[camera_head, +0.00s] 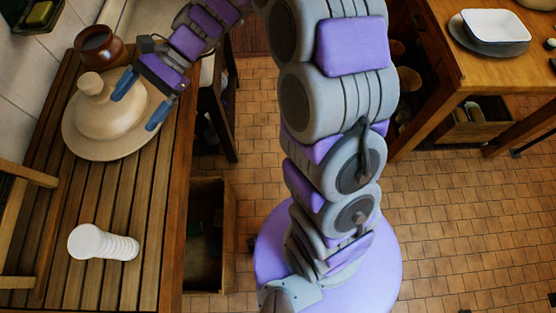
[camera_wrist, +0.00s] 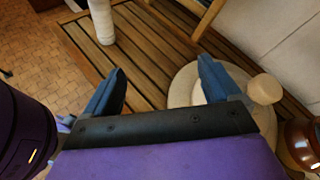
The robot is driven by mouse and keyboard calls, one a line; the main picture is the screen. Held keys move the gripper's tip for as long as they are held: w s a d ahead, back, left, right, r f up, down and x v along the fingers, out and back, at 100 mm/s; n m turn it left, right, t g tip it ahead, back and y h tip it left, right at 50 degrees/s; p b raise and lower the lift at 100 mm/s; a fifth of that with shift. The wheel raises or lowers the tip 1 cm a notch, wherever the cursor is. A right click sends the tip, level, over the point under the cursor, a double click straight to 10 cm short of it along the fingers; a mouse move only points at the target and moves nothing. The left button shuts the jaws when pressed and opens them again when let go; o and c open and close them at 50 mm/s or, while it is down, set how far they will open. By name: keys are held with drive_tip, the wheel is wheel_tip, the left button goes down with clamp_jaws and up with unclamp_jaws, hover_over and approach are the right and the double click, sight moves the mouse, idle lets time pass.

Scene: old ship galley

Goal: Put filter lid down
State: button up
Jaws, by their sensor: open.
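The filter lid (camera_head: 107,120) is a broad cream dome with a round knob and a wide flat rim. It rests on the slatted wooden counter (camera_head: 150,200) at the left. My gripper (camera_head: 139,104) is open above the right part of the lid, its blue fingers spread and empty. In the wrist view my gripper (camera_wrist: 160,88) has the lid (camera_wrist: 225,82) under and beside its right finger. The lid's knob (camera_wrist: 264,89) stands just right of that finger, outside the jaws. I cannot tell whether a finger touches the lid.
A white ribbed cylinder (camera_head: 103,243) lies or stands nearer on the counter; it also shows in the wrist view (camera_wrist: 102,22). A brown pot (camera_head: 99,45) stands behind the lid. A wooden table (camera_head: 500,65) with a white dish (camera_head: 496,24) is at the right. Tiled floor lies between.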

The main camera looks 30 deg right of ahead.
drive_tip(key=s+d+f+n+t+h, duration=0.2)
drive_tip(key=s+d+n+h, duration=0.7)
drive_tip(key=s+d, duration=1.5)
drive_tip(key=s+h, duration=0.2)
drive_tip(key=h, duration=0.1)
drive_tip(key=shift+f+n, duration=0.2)
drive_tip(key=shift+n, duration=0.2)
drive_tip(key=shift+f, duration=0.15)
drive_tip(key=shift+c, duration=0.3)
